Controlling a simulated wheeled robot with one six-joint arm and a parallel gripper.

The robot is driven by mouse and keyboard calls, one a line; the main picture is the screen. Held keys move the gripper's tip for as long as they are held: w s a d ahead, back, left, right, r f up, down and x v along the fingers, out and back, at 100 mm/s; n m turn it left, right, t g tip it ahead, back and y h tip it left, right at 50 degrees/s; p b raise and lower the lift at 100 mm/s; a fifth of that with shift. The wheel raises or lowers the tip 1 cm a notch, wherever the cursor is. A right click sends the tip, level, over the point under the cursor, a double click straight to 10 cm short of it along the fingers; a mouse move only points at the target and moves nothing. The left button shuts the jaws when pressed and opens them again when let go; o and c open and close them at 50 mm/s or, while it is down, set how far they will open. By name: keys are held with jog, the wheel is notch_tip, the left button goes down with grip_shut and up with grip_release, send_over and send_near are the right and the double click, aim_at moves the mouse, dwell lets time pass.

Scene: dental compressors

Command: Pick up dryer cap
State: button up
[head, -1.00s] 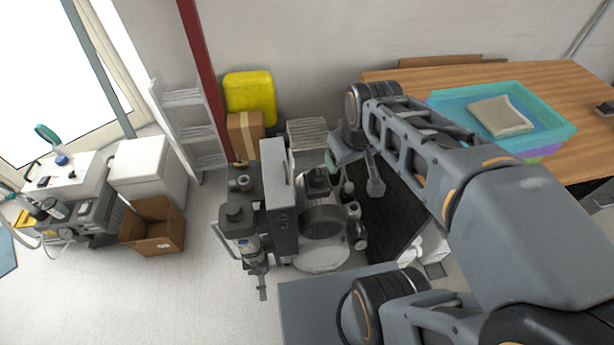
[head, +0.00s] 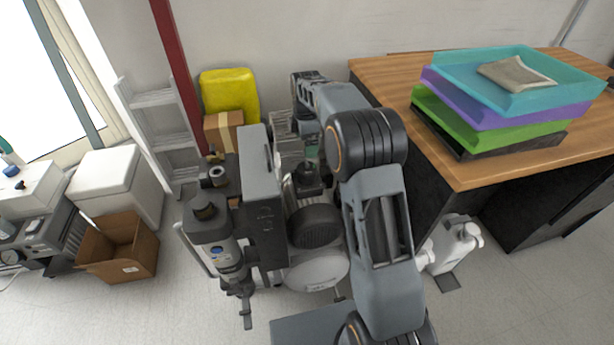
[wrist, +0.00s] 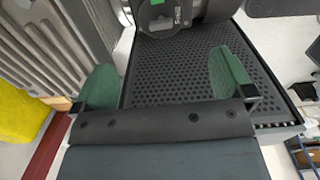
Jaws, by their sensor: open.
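A grey cylindrical dryer (head: 222,245) stands upright at the left of the compressor in the head view. A dark round cap (head: 205,208) sits on its top; I take this as the dryer cap, though I cannot be sure. In the wrist view my gripper (wrist: 164,84) is open, its two green fingertips wide apart with nothing between them. Beneath it is a black perforated surface (wrist: 180,70). The cap is not recognisable in the wrist view.
The compressor (head: 318,228) has a tall grey box (head: 260,180) beside the dryer. A wooden table (head: 470,175) with stacked trays (head: 510,105) stands at right. A yellow container (head: 230,92), cardboard boxes (head: 120,250) and a ladder (head: 162,135) are at left. Floor is clear at front left.

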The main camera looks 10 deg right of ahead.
aim_at(307, 170)
notch_tip(307, 170, down, 13)
jog(key=b, duration=0.3)
jog(key=shift+s+d+r, duration=0.1)
jog(key=shift+d+r, duration=0.05)
dwell(0.3)
jog(key=c, duration=1.1)
